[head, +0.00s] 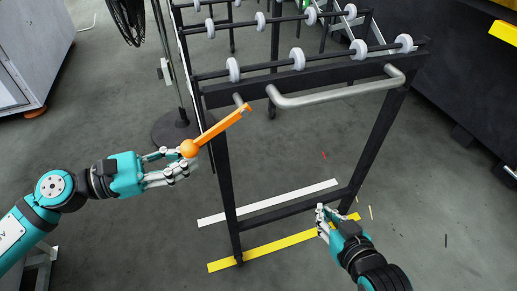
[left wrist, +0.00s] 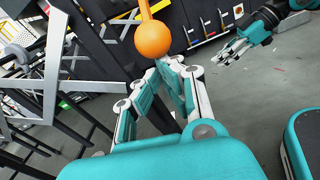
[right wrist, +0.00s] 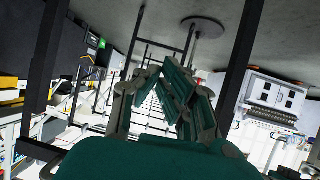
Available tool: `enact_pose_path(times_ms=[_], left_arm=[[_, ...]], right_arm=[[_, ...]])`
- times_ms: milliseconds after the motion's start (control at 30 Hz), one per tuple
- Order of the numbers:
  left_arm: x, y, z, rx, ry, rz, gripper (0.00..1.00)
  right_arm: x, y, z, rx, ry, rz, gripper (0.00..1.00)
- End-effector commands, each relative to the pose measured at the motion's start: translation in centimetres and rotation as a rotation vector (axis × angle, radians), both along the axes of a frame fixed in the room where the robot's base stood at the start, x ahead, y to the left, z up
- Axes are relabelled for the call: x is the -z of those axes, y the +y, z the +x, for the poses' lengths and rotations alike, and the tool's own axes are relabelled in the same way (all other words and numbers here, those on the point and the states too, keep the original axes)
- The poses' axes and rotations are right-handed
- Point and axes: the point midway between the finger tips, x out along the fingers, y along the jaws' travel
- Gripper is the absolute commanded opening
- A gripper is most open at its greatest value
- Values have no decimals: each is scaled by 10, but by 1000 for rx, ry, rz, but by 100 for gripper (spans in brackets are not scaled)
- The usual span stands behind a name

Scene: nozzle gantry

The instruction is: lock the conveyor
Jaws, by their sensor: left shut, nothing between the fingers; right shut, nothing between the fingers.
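The conveyor (head: 310,75) is a black frame with white skate wheels on thin rods. An orange lever (head: 222,125) with a ball knob (head: 189,148) is mounted on its near left corner and slants down to the left. The knob also shows in the left wrist view (left wrist: 152,38). My left gripper (head: 182,161) is shut and empty, with its fingertips right by the knob; I cannot tell whether they touch it. My right gripper (head: 322,214) is shut and empty, low in front of the frame's right leg. It also shows in the right wrist view (right wrist: 178,72).
A grey bar handle (head: 335,94) juts from the conveyor's near end. White (head: 265,202) and yellow (head: 280,243) floor strips lie by its legs. A round dark stand base (head: 176,130) is behind the lever. A grey cabinet (head: 35,50) stands far left. The floor at front right is mostly clear.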

Motion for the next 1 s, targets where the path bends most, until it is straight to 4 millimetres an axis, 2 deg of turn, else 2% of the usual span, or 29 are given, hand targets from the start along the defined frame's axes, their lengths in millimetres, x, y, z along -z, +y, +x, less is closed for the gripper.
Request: enact_pose_path(times_ms=[33, 200, 300, 400, 767, 1000], left_arm=[[-7, 2, -1, 0, 4, 17, 0], [-14, 6, -2, 1, 19, 68, 0], [-17, 8, -3, 1, 29, 95, 0], [-20, 10, -3, 1, 37, 120, 0], [-25, 14, -5, 1, 58, 179, 0], [-26, 15, -5, 1, 62, 193, 0]], right_arm=[[10, -6, -13, 8, 98, -23, 0], [49, -26, -67, 32, 436, -97, 0], [62, -38, -105, 47, 625, -137, 0], [66, -46, -134, 57, 760, -163, 0], [51, -46, -133, 57, 758, -163, 0], [67, -45, -128, 55, 764, -163, 0]])
